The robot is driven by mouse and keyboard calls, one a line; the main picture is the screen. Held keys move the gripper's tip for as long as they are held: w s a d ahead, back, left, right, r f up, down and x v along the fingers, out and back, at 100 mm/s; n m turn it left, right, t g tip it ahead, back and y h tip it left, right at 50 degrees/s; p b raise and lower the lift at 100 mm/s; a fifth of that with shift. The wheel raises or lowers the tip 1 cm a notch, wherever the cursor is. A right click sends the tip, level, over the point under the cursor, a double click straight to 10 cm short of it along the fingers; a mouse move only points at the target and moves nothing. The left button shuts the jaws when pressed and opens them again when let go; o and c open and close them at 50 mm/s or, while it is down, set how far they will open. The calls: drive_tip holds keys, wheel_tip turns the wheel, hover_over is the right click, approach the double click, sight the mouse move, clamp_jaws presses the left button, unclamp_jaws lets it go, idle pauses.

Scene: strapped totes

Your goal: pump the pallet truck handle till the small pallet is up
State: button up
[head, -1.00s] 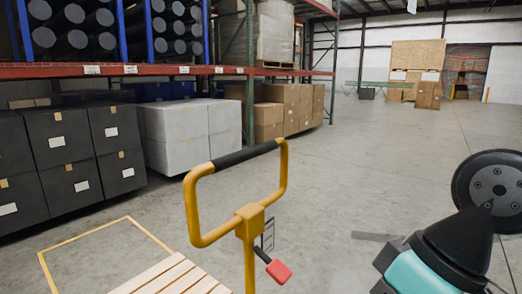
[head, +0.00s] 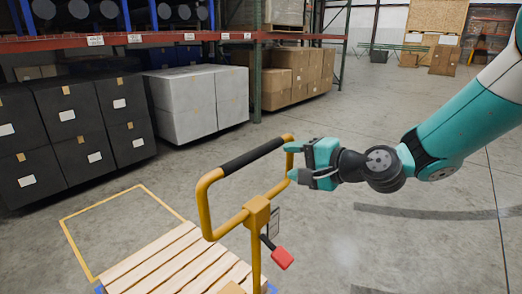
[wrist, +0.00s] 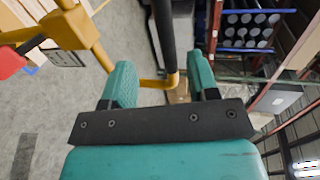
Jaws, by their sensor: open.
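The pallet truck handle (head: 203,212) is a yellow loop with a black grip bar (head: 252,155) across its top and a red lever (head: 283,258) low on its right. My gripper (head: 291,160) is open at the right side of the loop, near the right end of the black grip. In the wrist view the black grip (wrist: 164,35) and the yellow bend (wrist: 157,84) show between and just beyond the two teal fingers (wrist: 160,84). I cannot tell whether they touch. The small wooden pallet (head: 165,262) lies below the handle; its height off the floor is unclear.
Dark boxes (head: 75,140) and white boxes (head: 197,103) stand under a rack at the left and back. Brown boxes (head: 290,80) are behind. A yellow floor outline (head: 85,213) lies by the pallet. Open floor (head: 410,180) extends to the right.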

sight(258, 157)
drive_tip(key=p+x, duration=0.3)
drive_tip(key=x, duration=0.7)
drive_tip(key=shift+a, duration=0.15)
drive_tip(key=shift+c, duration=0.2)
drive_tip(key=c, duration=0.7)
clamp_jaws()
drive_tip(key=shift+s+f, duration=0.1)
drive_tip(key=shift+f, duration=0.05)
